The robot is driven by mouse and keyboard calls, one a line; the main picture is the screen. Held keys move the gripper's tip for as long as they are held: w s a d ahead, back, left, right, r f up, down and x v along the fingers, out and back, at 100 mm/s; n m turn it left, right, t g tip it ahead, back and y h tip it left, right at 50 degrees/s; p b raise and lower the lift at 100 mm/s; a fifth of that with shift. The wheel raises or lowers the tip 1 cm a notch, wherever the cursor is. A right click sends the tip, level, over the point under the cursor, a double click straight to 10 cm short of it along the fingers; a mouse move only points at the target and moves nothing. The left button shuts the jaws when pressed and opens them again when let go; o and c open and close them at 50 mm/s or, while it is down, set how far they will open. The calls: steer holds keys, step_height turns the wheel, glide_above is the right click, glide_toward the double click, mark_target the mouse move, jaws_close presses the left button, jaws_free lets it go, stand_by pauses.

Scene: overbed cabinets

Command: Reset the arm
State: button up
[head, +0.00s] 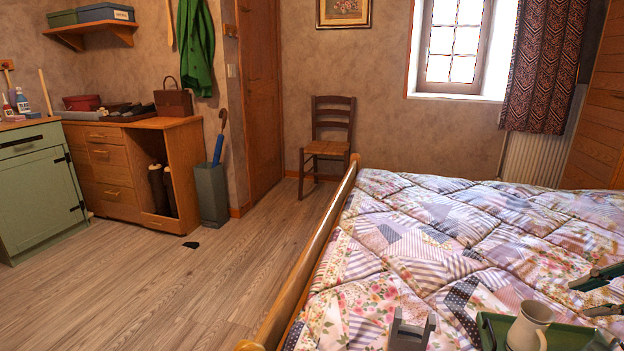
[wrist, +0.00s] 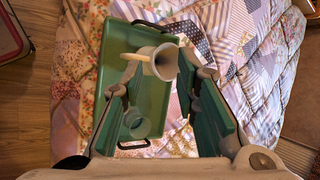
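My gripper (head: 580,298) is at the right edge of the head view, above the bed. Its two green-lined fingers are spread wide with nothing between them; they also show in the wrist view (wrist: 160,88). A cream mug (head: 530,327) stands on a green tray (head: 488,333) on the bed, left of and below my gripper in the head view. In the wrist view the mug (wrist: 163,62) and the tray (wrist: 117,42) appear beyond the fingers. A pale greenish round cup or glass (wrist: 136,124) is also on the tray there.
The bed's patchwork quilt (head: 440,235) fills the right side, with a wooden bed rail (head: 318,240) along its left. A chair (head: 328,140) stands by the far wall. The wood floor (head: 150,290) is mostly clear, with a small dark item (head: 191,245) lying on it.

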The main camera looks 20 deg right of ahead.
steer(key=w+a+r+n+g+y, duration=0.1)
steer(key=a+r+n, duration=0.15)
steer(key=a, duration=0.65)
steer(key=w+a+r+n+g, duration=0.2)
steer(key=a+n, duration=0.2)
steer(key=a, duration=0.4)
steer(key=w+a+r+n+g+y, duration=0.1)
steer(key=a+r+n, duration=0.15)
steer(key=a, duration=0.65)
steer(key=s+a+f+n+g+h, duration=0.1)
steer(key=s+a+n+g+h, duration=0.25)
steer(key=s+a+n, duration=0.9)
step_height(320, 180, up, 33)
steer(key=s+t+p, duration=0.3)
steer(key=t+p, duration=0.2)
steer(key=p, duration=2.6)
steer(key=shift+a+f, duration=0.15)
steer(key=shift+f, duration=0.05)
steer(key=shift+w+h, duration=0.1)
steer(key=shift+h, duration=0.15)
